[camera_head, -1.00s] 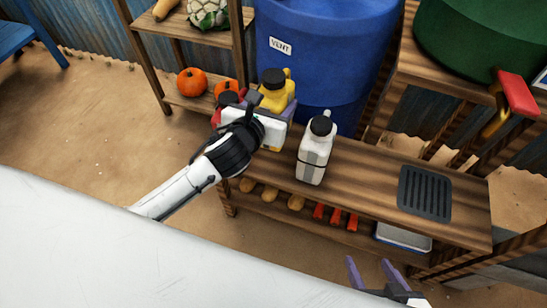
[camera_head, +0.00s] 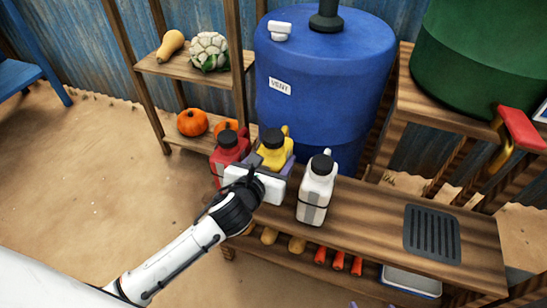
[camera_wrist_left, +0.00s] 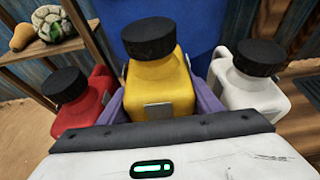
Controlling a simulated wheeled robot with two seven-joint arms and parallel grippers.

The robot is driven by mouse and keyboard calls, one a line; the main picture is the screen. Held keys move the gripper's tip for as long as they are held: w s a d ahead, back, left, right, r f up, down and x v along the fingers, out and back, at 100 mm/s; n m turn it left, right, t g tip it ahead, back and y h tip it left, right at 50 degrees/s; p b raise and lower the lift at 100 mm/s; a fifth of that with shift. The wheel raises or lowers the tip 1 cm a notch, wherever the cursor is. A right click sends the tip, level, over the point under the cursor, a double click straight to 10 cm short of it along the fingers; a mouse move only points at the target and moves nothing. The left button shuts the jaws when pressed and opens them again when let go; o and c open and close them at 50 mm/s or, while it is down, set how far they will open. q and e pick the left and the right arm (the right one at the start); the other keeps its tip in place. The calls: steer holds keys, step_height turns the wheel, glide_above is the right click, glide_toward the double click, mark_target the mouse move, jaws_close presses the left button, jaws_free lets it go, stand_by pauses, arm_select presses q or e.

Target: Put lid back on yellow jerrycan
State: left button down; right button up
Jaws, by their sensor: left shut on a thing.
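The yellow jerrycan (camera_head: 273,152) stands at the left part of the wooden bench, with a black lid (camera_head: 272,136) on its top. In the left wrist view the yellow jerrycan (camera_wrist_left: 158,85) is upright in the middle, and its black lid (camera_wrist_left: 150,38) sits on the neck. I cannot tell how tightly it sits. My left gripper (camera_wrist_left: 157,108) is shut on the yellow jerrycan's body, one purple finger on each side. Its base is hidden behind my gripper. Only the purple fingertips of my right gripper (camera_head: 373,305) show at the bottom edge, apart and empty.
A red jerrycan (camera_head: 230,147) and a white jerrycan (camera_head: 317,190), both black-lidded, stand close on either side. A blue barrel (camera_head: 325,85) rises behind. A dark slotted mat (camera_head: 432,233) lies at the bench's right. The bench between mat and white jerrycan is clear.

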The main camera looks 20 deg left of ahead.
arm_select(q)
steer(key=shift+r, duration=0.2)
arm_select(e)
steer(key=shift+s+f, duration=0.1)
arm_select(q)
step_height(320, 180, down, 3)
steer(key=shift+f+b, duration=0.1)
steer(key=shift+b, duration=0.75)
steer(key=shift+f, duration=0.25)
arm_select(e)
steer(key=shift+a+f, duration=0.15)
arm_select(q)
steer(key=c, duration=1)
jaws_free()
steer(key=shift+f, duration=0.35)
steer(key=o, duration=0.4)
arm_select(e)
steer(key=shift+f, duration=0.15)
arm_select(q)
steer(key=shift+r, duration=0.15)
